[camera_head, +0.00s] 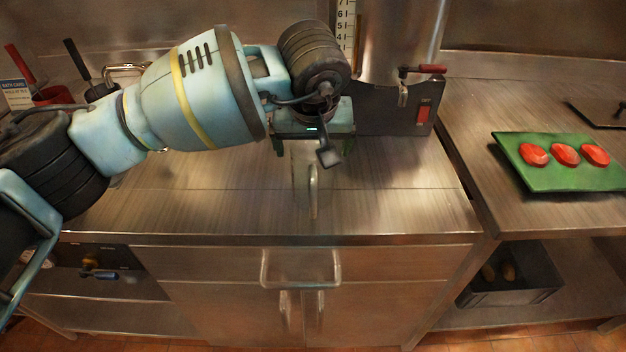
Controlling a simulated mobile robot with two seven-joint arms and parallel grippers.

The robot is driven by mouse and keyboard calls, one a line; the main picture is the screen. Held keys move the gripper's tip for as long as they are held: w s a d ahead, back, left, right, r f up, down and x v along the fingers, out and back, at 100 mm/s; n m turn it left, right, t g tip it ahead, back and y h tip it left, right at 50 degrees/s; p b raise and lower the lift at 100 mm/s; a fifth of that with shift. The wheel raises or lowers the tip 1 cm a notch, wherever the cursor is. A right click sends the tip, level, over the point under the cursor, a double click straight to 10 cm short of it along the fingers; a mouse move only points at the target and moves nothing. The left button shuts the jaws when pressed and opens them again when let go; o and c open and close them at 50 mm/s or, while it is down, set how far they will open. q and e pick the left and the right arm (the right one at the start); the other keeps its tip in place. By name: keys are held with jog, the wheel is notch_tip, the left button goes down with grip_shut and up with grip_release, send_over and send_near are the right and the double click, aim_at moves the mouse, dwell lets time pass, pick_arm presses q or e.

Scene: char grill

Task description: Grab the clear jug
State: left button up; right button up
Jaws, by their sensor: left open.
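A clear jug (302,178) stands on the metal counter near the middle of the view. It is see-through and hard to make out, with its handle (314,190) toward the front. My left gripper (304,149) is open over the jug's upper part, with a finger showing on either side of it. The gripper and wrist hide the jug's top. I cannot tell whether the fingers touch it. My right gripper is not in view.
A steel dispenser (401,40) with a red-handled tap and a dark base (385,112) stands close behind the jug. A green board (560,177) with red slices lies on the right counter. The counter's front edge (270,239) is clear.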

pick_arm(q)
jog(key=x, duration=0.3)
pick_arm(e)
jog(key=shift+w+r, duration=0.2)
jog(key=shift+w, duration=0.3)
pick_arm(q)
jog(key=c, duration=1.4)
jog(key=shift+o, duration=0.2)
jog(key=shift+r, duration=0.1)
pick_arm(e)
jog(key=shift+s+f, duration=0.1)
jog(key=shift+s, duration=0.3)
